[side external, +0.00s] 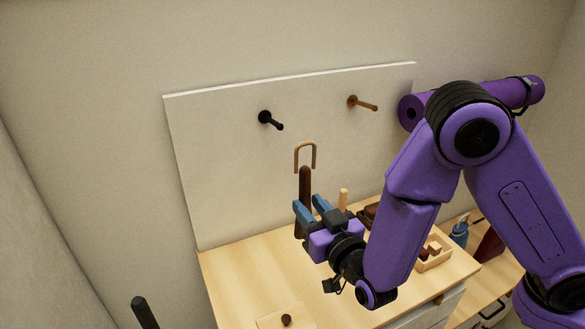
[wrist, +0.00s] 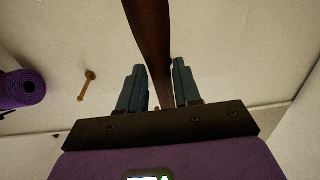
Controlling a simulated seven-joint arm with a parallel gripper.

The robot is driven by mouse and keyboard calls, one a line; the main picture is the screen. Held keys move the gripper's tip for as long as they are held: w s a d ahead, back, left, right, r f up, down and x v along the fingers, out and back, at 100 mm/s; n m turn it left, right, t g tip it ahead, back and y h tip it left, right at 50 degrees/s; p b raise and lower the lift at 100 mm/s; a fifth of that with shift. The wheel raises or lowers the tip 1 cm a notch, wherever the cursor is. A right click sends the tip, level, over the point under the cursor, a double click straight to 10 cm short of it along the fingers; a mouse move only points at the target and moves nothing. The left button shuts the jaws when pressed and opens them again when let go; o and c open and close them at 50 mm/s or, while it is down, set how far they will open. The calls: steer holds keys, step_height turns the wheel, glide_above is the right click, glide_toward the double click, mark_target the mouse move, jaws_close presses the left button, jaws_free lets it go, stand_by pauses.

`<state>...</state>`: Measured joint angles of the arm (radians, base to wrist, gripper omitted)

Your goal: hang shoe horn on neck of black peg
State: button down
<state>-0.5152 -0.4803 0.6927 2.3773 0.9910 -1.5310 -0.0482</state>
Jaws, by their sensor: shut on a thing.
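The shoe horn (side external: 305,180) is a dark brown strip with a copper-coloured loop (side external: 305,156) at its top. It stands upright in front of the white board. My gripper (side external: 312,208) is shut on its lower part, and its blue fingers (wrist: 158,90) flank the dark shoe horn (wrist: 150,35) in the wrist view. The black peg (side external: 270,120) sticks out of the board, above and to the left of the loop in the side view. The loop and the peg are apart. The loop is out of frame in the wrist view, and I do not make out the black peg there.
A brass-coloured peg (side external: 362,103) is on the board to the right; it also shows in the wrist view (wrist: 87,85). A purple rolled mat (side external: 413,112) lies behind my arm. A wooden tray (side external: 434,262) and other items sit on the wooden top (side external: 240,275).

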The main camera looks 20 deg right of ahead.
mark_target(306, 198)
stand_by(0.6)
steer(key=w, duration=0.1)
steer(key=w+r, duration=0.1)
steer(key=w, duration=0.1)
steer(key=shift+w+r, duration=0.1)
steer(key=shift+w, duration=0.1)
steer(key=w+f, duration=0.1)
steer(key=w, duration=0.9)
steer(key=shift+f, duration=0.3)
stand_by(0.8)
steer(key=shift+w, duration=0.1)
stand_by(0.4)
steer(key=c, duration=0.7)
jaws_free()
